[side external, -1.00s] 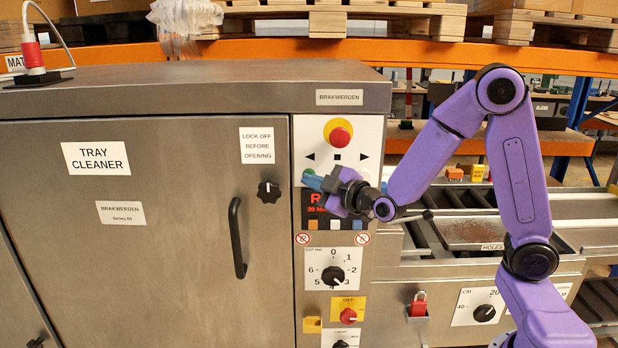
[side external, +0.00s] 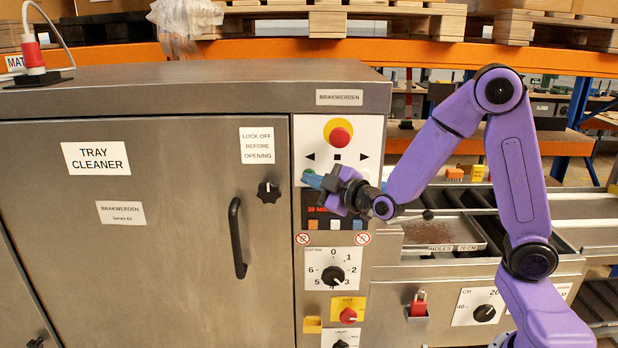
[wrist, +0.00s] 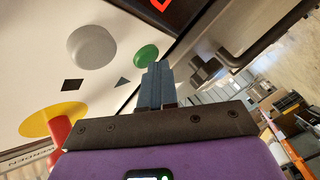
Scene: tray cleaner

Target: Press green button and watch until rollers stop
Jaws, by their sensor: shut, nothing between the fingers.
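The green button (side external: 306,173) is on the white control panel (side external: 366,135) of the tray cleaner, mostly covered by my fingers in the side view. It shows as a green disc (wrist: 146,54) just beyond my fingertips in the wrist view. My gripper (side external: 312,181) is shut and empty, its blue fingers pointing at the button. I cannot tell whether the tips touch it. A tray (side external: 440,232) lies on the rollers (side external: 487,208) to the right of the machine. The red-lettered display (side external: 318,209) is partly hidden by my gripper.
A red emergency stop (side external: 340,136) on a yellow disc sits above my gripper. A grey button (wrist: 91,46) is beside the green one. Below are a dial (side external: 334,276) and a red switch (side external: 348,315). A door handle (side external: 236,238) stands out to the left.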

